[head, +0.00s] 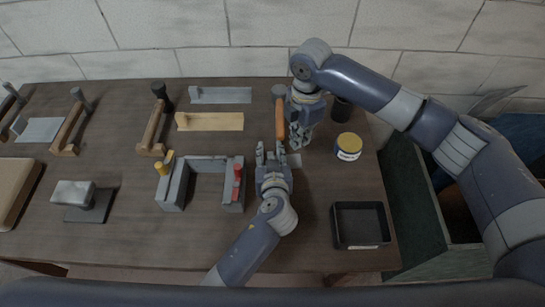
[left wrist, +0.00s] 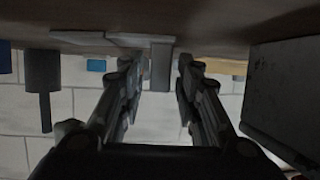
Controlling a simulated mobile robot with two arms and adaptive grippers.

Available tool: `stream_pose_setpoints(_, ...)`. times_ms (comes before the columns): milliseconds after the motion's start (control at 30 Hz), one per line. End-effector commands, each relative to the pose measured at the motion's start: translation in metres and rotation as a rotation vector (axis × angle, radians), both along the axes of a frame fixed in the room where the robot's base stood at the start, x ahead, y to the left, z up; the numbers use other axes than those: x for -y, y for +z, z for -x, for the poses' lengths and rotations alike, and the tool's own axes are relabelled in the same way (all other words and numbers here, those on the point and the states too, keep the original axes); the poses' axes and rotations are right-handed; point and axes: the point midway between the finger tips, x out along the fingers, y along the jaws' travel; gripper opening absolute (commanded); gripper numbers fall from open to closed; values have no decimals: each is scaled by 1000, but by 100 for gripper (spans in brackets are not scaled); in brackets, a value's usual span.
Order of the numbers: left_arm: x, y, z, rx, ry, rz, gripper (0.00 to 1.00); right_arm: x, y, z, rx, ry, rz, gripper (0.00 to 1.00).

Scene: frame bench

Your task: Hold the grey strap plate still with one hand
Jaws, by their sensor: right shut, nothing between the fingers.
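A small light grey flat piece (head: 294,160), possibly the grey strap plate, lies on the bench between my grippers, partly hidden. My left gripper (head: 269,150) is low over the bench, just left of it, fingers apart. In the left wrist view my left gripper (left wrist: 160,85) is open with a clear gap, and a grey block (left wrist: 161,66) shows in line with that gap. I cannot tell whether the fingers touch anything. My right gripper (head: 299,138) is shut and empty, pointing down behind the plate, beside an orange handle (head: 280,120).
A grey U-shaped frame (head: 208,163) with yellow and red clamps stands left of my left gripper. A yellow-lidded jar (head: 348,146) and a black tray (head: 361,226) are at the right. Flat grey (head: 222,95) and tan (head: 212,121) pieces lie behind. The front middle is clear.

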Motion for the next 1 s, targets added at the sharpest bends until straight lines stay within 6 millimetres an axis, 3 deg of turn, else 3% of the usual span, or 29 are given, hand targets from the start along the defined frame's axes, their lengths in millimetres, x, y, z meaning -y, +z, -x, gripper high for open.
stream_pose_setpoints(300,0,0,1,0,-1,0,37,0,0,0,0,0,0,0)
stream_pose_setpoints(467,2,4,12,-1,-1,3,37,0,0,0,0,0,0,0)
stream_pose_setpoints(1000,8,40,99,-2,-1,1,37,0,0,0,0,0,0,0)
